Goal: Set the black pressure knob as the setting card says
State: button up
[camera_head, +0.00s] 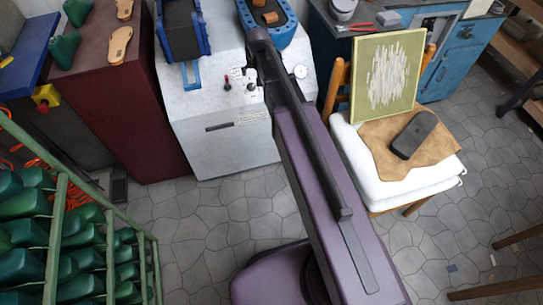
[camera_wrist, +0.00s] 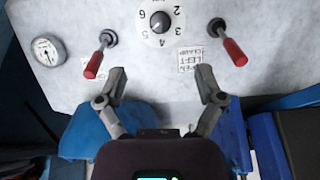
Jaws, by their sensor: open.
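The black pressure knob (camera_wrist: 160,22) sits in a white numbered dial at the top of the wrist view, where the panel appears upside down. Its pointer direction is too small to read surely. My gripper (camera_wrist: 161,76) is open and empty; its two fingers stand apart below the dial, not touching the knob. A small handwritten card (camera_wrist: 189,60) is below and right of the dial, with a smaller label above it. I cannot tell which is the setting card. In the head view my arm covers part of the white machine (camera_head: 235,150), and my gripper is hidden.
Red-handled levers flank the dial, left (camera_wrist: 94,65) and right (camera_wrist: 235,52), close to the finger line. A round gauge (camera_wrist: 48,50) is at far left. Blue clamp units are behind my fingers. A chair (camera_head: 400,180) stands right of the machine; a green rack (camera_head: 60,235) is at left.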

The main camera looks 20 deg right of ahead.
jog(key=s+f+g+b, duration=0.4)
jog(key=s+f+b, duration=1.7)
jog(key=s+f, duration=0.2)
jog(key=shift+a, duration=0.15)
dwell(0.5)
notch_tip(320, 180, up, 37)
jog(key=p, duration=3.7)
jog(key=shift+s+r, duration=0.15)
jog(key=shift+s, duration=0.1)
